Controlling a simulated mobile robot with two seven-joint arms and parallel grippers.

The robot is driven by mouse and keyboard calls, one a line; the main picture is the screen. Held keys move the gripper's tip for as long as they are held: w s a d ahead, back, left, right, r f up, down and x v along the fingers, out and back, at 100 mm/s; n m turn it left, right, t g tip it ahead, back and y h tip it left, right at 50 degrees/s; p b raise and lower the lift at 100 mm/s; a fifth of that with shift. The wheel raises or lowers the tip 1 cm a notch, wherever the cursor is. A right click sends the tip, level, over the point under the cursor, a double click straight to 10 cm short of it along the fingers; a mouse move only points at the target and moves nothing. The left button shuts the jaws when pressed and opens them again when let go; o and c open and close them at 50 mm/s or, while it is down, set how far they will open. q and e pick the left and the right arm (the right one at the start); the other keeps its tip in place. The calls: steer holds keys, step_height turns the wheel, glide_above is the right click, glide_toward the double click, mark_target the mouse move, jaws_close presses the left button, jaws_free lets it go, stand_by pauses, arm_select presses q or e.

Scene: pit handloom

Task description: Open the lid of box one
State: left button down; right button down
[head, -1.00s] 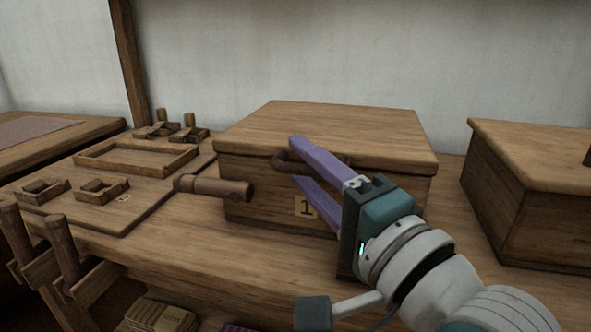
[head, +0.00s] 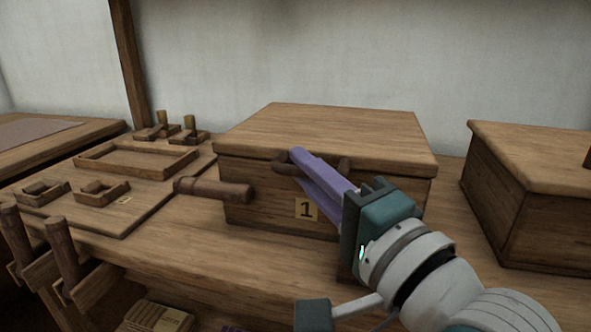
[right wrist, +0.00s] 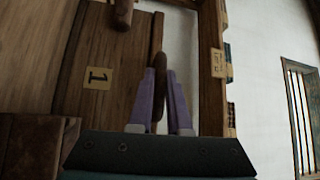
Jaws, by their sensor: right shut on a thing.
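Box one is a wooden box (head: 262,204) with a "1" label (head: 305,209) on its front. It stands on the bench in the middle of the head view, and its flat lid (head: 330,130) is down. A dark brown handle (head: 283,160) sits at the lid's front edge. My right gripper (head: 302,160) is shut on this handle with its purple fingers. In the right wrist view the handle (right wrist: 161,75) runs between the fingers, and the "1" label (right wrist: 97,78) is to their left. My left gripper is not in view.
A round wooden peg or handle (head: 215,190) juts out just left of the box. A board with small wooden trays (head: 135,160) lies further left. Another lidded wooden box (head: 540,200) stands at right. Wooden posts (head: 62,245) stand at the front left.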

stand_by(0.8)
steer(key=w+d+r+m+g+p, duration=0.1)
steer(key=w+r+m+p, duration=0.1)
steer(key=r+p, duration=0.6)
steer(key=w+r+m+g+h+p, duration=0.1)
steer(key=w+r+m+g+p, duration=0.1)
steer(key=r+p, duration=0.6)
steer(key=shift+w+d+p, duration=0.4)
steer(key=shift+w+p, duration=0.2)
steer(key=shift+p, duration=1.7)
